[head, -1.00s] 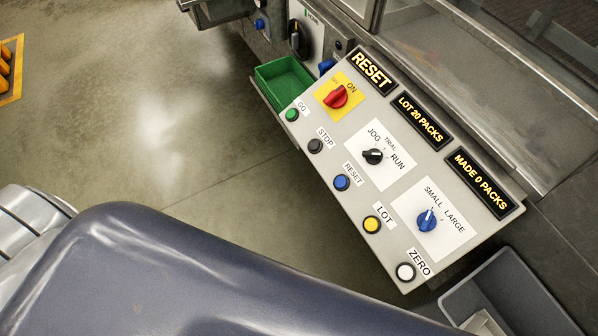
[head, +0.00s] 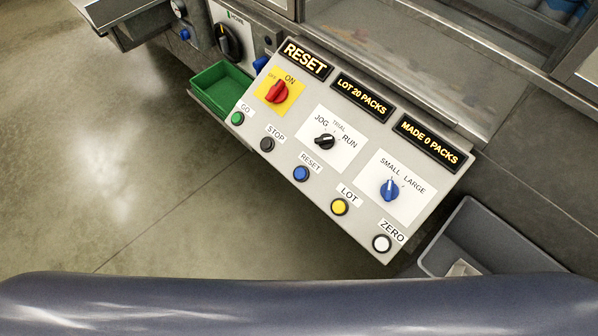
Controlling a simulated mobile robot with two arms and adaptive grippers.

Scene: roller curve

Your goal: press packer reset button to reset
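The packer control panel (head: 285,128) is a tilted grey box in the middle of the head view. Its blue RESET button (head: 301,174) sits in the lower row, between the black STOP button (head: 267,144) and the yellow LOT button (head: 339,207). A green GO button (head: 237,118) and a white ZERO button (head: 382,243) end the row. The displays read RESET (head: 305,58), LOT 20 PACKS (head: 362,97) and MADE 0 PACKS (head: 429,142). A red ON/OFF knob (head: 277,92), a black JOG/TRIAL/RUN knob (head: 324,141) and a blue SMALL/LARGE knob (head: 389,188) show. Neither gripper is in view.
A green tray (head: 221,86) adjoins the panel's left end. A grey bin (head: 470,232) stands at its lower right. Steel machine framing (head: 400,60) lies behind. The floor (head: 100,150) at left is clear. A dark blue-grey part of mine crosses the bottom.

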